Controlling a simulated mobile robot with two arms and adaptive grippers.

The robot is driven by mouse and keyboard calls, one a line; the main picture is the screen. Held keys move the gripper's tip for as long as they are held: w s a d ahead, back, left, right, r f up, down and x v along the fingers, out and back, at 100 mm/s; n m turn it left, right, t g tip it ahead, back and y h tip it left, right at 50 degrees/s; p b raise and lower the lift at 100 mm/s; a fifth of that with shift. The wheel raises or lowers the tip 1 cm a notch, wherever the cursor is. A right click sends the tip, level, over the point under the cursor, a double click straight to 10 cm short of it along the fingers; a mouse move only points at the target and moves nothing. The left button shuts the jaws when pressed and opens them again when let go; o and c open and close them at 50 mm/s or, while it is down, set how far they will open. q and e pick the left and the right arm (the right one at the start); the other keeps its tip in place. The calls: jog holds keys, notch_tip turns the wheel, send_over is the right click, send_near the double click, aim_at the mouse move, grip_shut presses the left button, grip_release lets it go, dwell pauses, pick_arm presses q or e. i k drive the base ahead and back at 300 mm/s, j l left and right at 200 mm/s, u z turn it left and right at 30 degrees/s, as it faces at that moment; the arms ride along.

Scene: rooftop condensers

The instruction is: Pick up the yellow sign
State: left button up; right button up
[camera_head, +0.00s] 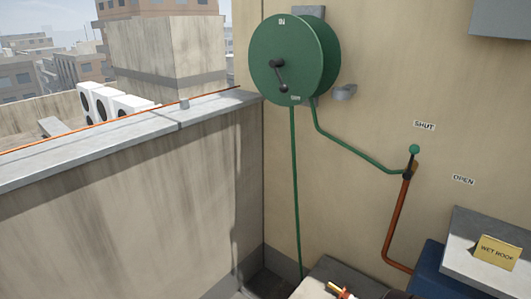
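The yellow sign (497,252) with the words "WET ROOF" is at the lower right. It is a small plate set against a pale grey surface (460,262), and I cannot tell whether it leans on it or is fixed to it. Neither of my grippers can be made out in this view.
A green hose reel (294,60) hangs on the beige wall, its hose running to a green-knobbed valve lever (413,150) on a copper-coloured pipe (396,228). A blue box (430,272) is beside the sign. A parapet (130,190) closes the left.

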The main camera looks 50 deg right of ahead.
aim_at(501, 254)
jog(key=z, duration=3.15)
